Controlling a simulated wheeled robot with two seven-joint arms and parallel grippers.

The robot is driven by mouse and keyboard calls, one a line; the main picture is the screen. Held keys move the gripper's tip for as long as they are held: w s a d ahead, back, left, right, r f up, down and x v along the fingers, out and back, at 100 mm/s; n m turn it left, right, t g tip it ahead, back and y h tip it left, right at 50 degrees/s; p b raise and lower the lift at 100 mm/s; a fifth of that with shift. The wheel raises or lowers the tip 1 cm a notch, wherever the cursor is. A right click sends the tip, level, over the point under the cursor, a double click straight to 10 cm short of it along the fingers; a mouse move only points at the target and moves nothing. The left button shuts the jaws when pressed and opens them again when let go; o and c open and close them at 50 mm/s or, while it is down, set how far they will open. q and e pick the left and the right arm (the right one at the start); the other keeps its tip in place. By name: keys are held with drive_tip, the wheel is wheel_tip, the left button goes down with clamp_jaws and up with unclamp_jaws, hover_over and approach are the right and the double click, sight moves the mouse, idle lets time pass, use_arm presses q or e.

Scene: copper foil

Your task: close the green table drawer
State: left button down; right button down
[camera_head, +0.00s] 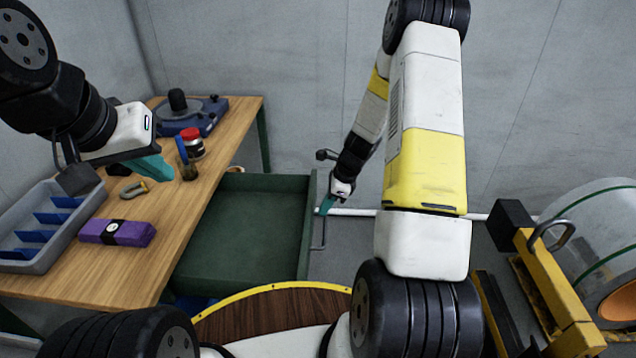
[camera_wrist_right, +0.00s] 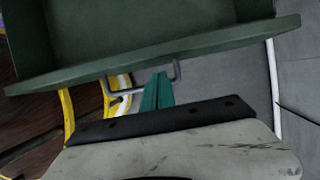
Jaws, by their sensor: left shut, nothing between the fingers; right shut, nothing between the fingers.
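The green drawer (camera_head: 245,250) is pulled far out from under the wooden table (camera_head: 110,275) and looks empty. Its front panel faces right and carries a thin metal handle (camera_head: 323,232). My right gripper (camera_head: 326,205) is shut and empty, just outside the front panel near the handle. In the right wrist view its teal fingers (camera_wrist_right: 157,92) point at the drawer front (camera_wrist_right: 160,60), overlapping the handle (camera_wrist_right: 177,72); I cannot tell whether they touch. My left gripper (camera_head: 157,168) is shut and empty above the table.
On the table are a grey tray (camera_head: 45,222) with blue dividers, a purple box (camera_head: 117,232), a red-capped jar (camera_head: 193,142) and a blue device (camera_head: 205,112). A yellow-framed machine (camera_head: 550,290) stands at right. Open floor lies beyond the drawer front.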

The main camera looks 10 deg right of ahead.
drive_tip(key=x, duration=0.4)
idle(0.3)
